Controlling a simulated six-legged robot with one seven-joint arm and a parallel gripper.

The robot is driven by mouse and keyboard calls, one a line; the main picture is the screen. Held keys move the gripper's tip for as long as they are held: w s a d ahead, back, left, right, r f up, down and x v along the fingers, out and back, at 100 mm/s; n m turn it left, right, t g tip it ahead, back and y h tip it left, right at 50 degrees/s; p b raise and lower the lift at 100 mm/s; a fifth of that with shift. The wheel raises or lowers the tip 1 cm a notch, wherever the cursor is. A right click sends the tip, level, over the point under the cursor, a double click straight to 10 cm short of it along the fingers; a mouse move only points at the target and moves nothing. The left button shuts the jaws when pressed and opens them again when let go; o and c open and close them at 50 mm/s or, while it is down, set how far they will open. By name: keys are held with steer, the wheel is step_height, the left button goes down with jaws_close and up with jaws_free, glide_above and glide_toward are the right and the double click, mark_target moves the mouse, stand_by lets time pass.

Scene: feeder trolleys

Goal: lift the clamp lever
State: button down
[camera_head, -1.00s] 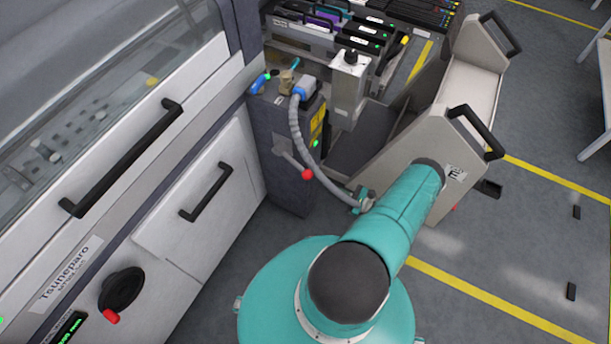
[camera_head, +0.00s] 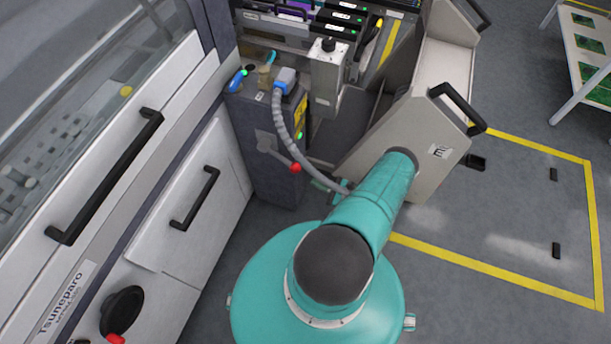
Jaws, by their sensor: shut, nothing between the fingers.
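The clamp lever (camera_head: 280,157) is a short grey arm ending in a red ball knob. It sits low on the front of the dark docking post (camera_head: 262,178) and slopes down to the right. The post stands between the white machine and the feeder trolley (camera_head: 425,140). My teal arm reaches up from the bottom centre, over the trolley's near side panel. A small teal part shows at the arm's left edge, right of and below the red knob, with a clear gap to it. I cannot make out my gripper's fingers; the arm hides that area.
A grey ribbed hose (camera_head: 280,120) runs from a blue plug (camera_head: 285,80) on the post down past the red knob. A grey box (camera_head: 327,80) stands behind it. The white machine (camera_head: 180,215) with black handles fills the left.

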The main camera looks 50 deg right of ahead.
steer(key=w+a+r, duration=0.2)
steer(key=w+r, duration=0.2)
steer(key=w, duration=0.3)
steer(key=shift+w+a+r, duration=0.2)
steer(key=shift+w+a, duration=0.05)
steer(key=shift+a, duration=0.15)
steer(key=shift+s+r, duration=0.1)
